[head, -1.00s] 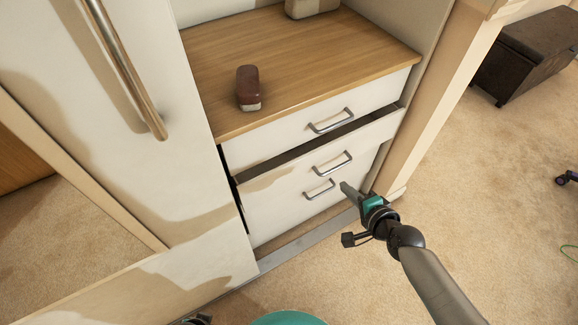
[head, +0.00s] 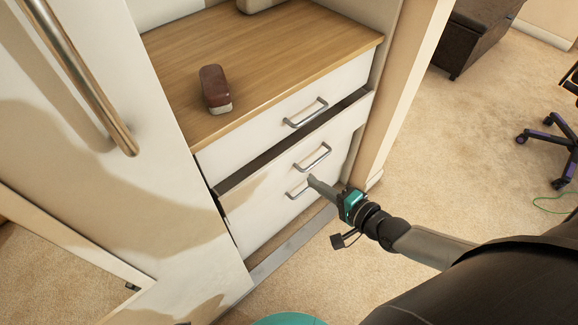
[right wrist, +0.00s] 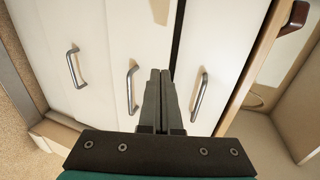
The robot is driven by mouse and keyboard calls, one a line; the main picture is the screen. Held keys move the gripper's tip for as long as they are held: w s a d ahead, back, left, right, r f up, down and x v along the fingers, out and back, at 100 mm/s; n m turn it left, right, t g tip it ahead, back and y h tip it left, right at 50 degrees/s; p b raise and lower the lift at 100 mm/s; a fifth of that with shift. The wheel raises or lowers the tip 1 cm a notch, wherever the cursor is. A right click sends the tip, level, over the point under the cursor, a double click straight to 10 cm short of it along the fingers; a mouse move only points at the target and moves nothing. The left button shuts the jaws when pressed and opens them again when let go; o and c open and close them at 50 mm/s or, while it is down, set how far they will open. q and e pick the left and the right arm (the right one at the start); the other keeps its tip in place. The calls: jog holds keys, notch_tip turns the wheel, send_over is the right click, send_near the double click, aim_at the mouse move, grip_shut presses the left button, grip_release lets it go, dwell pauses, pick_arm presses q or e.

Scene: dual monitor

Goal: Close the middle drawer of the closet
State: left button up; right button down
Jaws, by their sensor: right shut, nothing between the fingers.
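The closet's middle drawer (head: 275,181) has a white front with a metal handle (head: 313,157) and stands slightly out. A dark gap shows above it, below the top drawer (head: 250,137). My right gripper (head: 312,181) is shut and empty, in front of the drawer fronts near the middle and lower handles in the head view. In the right wrist view its fingertips (right wrist: 160,72) lie over the middle drawer front, between that drawer's handle (right wrist: 131,88) and the dark gap. Contact cannot be told. My left gripper is not in view.
The bottom drawer handle (head: 299,188) is just below. A dark red object (head: 215,90) lies on the wooden shelf (head: 260,50). A tall door with a long handle (head: 85,80) stands left. Carpet (head: 450,140) at right is clear up to an office chair (head: 555,130).

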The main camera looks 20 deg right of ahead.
jog(key=b, duration=0.3)
send_near(279, 156)
jog(key=w+f, duration=0.1)
jog(key=w, duration=0.1)
jog(key=w+a+f, duration=0.1)
jog(key=shift+w+a+f, duration=0.2)
jog(key=shift+w+f, duration=0.15)
jog(key=shift+f, duration=0.05)
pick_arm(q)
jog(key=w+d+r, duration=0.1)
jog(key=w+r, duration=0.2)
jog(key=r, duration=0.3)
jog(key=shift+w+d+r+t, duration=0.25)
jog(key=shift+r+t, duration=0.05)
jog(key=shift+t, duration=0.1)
pick_arm(e)
jog(key=shift+w+a, duration=0.25)
jog(key=shift+w, duration=0.4)
jog(key=shift+r, duration=0.1)
